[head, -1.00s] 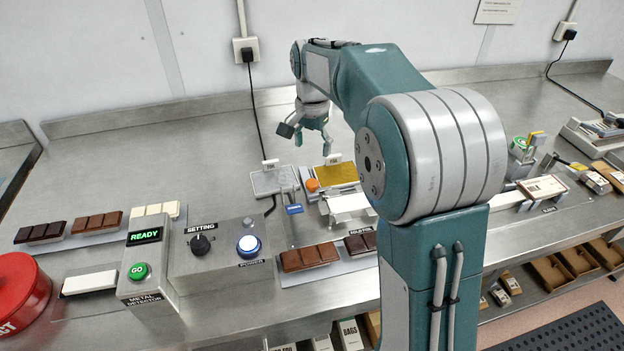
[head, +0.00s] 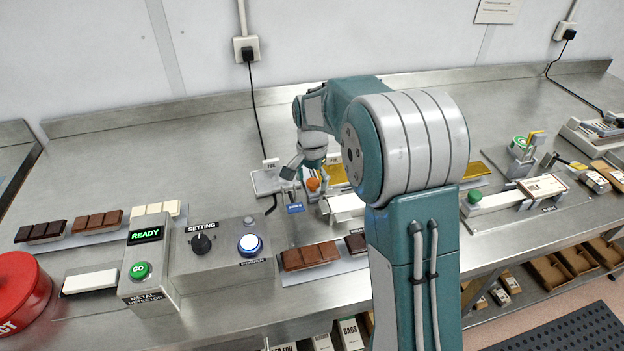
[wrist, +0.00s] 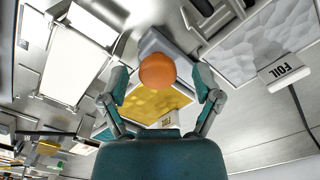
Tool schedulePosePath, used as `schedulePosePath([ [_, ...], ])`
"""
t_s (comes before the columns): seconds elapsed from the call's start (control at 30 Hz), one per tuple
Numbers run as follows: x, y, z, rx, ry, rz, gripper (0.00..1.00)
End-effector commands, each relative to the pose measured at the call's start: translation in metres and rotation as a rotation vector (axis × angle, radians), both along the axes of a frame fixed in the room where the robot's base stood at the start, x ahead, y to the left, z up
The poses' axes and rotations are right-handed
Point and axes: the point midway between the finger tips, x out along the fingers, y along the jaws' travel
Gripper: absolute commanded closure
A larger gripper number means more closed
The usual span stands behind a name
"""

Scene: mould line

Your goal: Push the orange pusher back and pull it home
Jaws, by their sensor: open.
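The orange pusher (head: 313,184) has a round orange knob and stands in front of the gold foil tray. In the wrist view the knob (wrist: 157,71) sits between the two fingers, on a pale grey block. My gripper (head: 306,178) points down at the knob with its fingers spread. In the wrist view my gripper (wrist: 160,88) is open, one finger on each side of the knob, with gaps visible on both sides. My arm and gripper hide part of the pusher's base in the head view.
The silver foil tray (head: 266,185) and gold foil tray (wrist: 150,102) lie close by. A blue-tagged lever (head: 294,208) stands to the left. The control box (head: 220,265) and chocolate bars (head: 310,256) are nearer the front. Open steel counter lies behind.

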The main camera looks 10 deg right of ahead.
Motion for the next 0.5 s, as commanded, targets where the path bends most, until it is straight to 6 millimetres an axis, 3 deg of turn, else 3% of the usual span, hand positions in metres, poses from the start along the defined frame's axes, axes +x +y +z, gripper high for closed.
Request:
schedulePosePath([
  [0.13, 0.0001, -0.0002, 0.0002, 0.0, 0.0, 0.0, 0.18],
  [0.3, 0.0001, -0.0001, 0.0003, 0.0, 0.0, 0.0, 0.94],
  [0.33, 0.0001, -0.0001, 0.0002, 0.0, 0.0, 0.0, 1.0],
  [0.5, 0.0006, -0.0001, -0.0005, 0.0, 0.001, 0.0, 1.0],
])
